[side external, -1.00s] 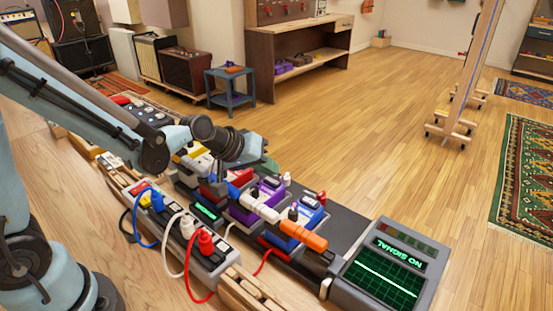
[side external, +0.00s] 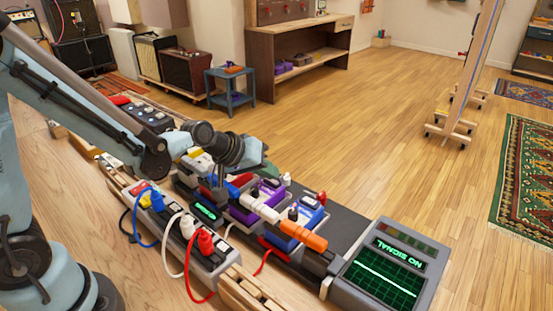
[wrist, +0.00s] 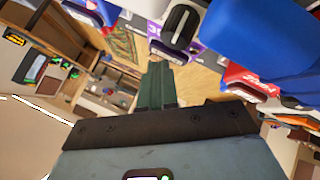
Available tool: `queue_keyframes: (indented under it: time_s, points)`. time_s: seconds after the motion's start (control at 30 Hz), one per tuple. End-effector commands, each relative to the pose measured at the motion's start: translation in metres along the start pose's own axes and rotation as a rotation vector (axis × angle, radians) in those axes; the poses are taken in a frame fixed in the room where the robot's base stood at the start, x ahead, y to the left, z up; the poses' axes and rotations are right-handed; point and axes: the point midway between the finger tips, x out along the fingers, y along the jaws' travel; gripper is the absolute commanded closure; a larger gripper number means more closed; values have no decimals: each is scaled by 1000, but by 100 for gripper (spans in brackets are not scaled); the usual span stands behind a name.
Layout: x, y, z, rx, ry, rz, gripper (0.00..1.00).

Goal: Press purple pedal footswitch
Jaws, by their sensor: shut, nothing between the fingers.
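The purple pedal (side external: 243,214) sits in the pedal row between the red pedal and the blue pedal (side external: 306,217), its top partly covered by a white plug and a knob. My gripper's dark green fingers (wrist: 155,84) are shut together and empty in the wrist view. In the side view my wrist is above the red and purple pedals; the fingertips are hard to make out there, and I cannot tell whether they touch anything. The red pedal is mostly hidden behind my gripper.
A power strip (side external: 180,229) with coloured plugs and cables runs along the near side. A screen unit (side external: 388,271) reading "NO SIGNAL" stands at the right end. Open wood floor lies beyond the board.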

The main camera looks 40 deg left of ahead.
Motion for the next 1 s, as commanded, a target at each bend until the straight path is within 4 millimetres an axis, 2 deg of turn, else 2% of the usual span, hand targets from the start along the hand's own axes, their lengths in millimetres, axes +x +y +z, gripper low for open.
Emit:
queue_keyframes:
  time_s: [0.7,1.0]
  points:
    - [3,-2,3,0,-1,0,100]
    - [-4,3,-2,0,-1,-1,100]
